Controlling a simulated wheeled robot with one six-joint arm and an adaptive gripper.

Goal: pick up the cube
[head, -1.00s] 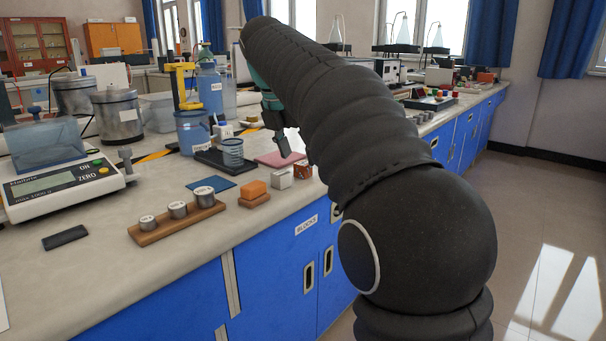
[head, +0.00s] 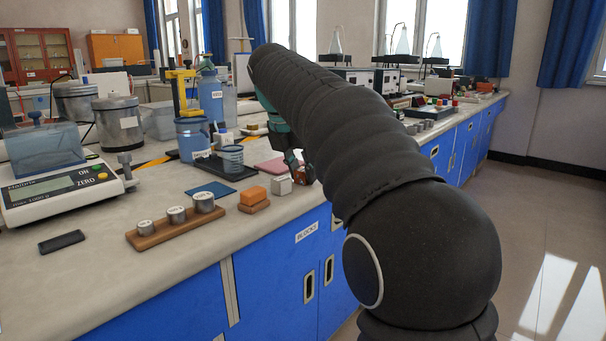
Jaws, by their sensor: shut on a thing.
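A small reddish-brown cube (head: 307,174) is at the front edge of the bench, just right of a white block. My gripper (head: 298,172) is down at this cube and shut on it. The fingers and my arm hide much of the cube. I cannot tell whether it still touches the bench top.
The white block (head: 281,185) stands close to the left of my gripper. An orange block (head: 254,195) on a brown one, a wooden weight holder (head: 176,224) and a blue mat (head: 211,189) lie further left. A pink mat (head: 272,167) is behind.

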